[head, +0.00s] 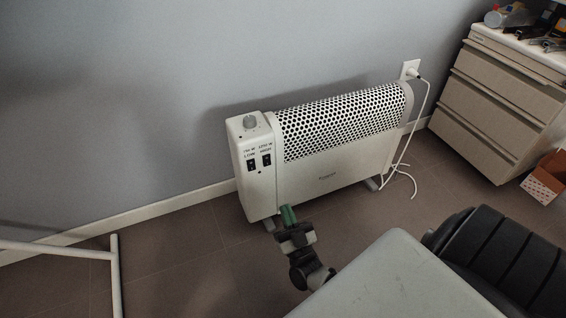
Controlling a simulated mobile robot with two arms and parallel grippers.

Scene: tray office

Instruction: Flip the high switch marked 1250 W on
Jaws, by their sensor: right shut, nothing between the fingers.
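A white convector heater (339,150) stands on the floor against the wall. Its left end panel carries two black rocker switches, a left switch (251,165) and a right switch (267,160), with small printed labels above that are too small to read surely. A round grey knob (249,122) sits on top of that end. Whether either switch is on cannot be told. My right gripper (288,214), with green fingertips, is shut and empty in front of the heater's lower left part, below the switches. My left gripper is not in view.
A white cord runs from the heater to a wall plug (411,70). A drawer cabinet (500,90) stands at the right, a black chair (500,255) at the lower right. A white frame (115,275) stands at the lower left. Floor left of the heater is clear.

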